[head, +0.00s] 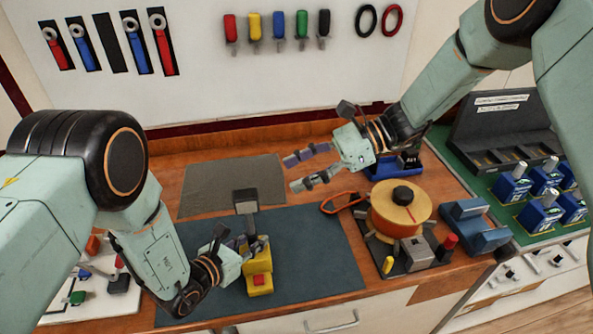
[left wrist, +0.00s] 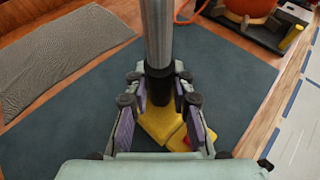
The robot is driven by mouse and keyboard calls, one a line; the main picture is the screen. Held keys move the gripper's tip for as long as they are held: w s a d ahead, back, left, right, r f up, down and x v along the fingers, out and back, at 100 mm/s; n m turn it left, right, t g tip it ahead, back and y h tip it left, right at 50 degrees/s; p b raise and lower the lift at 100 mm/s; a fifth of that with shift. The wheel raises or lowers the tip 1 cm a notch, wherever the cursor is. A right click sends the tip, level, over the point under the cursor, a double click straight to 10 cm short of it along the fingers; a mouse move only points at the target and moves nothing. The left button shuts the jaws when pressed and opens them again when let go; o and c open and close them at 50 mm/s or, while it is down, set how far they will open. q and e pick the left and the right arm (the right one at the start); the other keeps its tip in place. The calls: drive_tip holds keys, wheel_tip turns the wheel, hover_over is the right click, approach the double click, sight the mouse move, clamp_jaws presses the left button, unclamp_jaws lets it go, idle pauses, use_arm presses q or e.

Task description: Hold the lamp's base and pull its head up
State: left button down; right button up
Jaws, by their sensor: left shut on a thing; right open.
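The lamp stands upright on the dark mat, with a yellow base (head: 259,284) that has a red button on it. Its dark grey block-shaped head (head: 245,201) sits above on a short stem.
An orange reel (head: 401,213) with a cable stands right of the mat (head: 320,260). A blue device (head: 474,227) and a green breaker panel (head: 470,172) are farther right. A grey textured mat (head: 225,187) lies bare behind. Tools hang on the back board (head: 190,90).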

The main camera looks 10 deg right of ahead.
use_arm(q)
drive_tip(key=shift+s+f, duration=0.15)
drive_tip(key=c, duration=1.1)
unclamp_jaws()
drive_tip(key=v, duration=1.2)
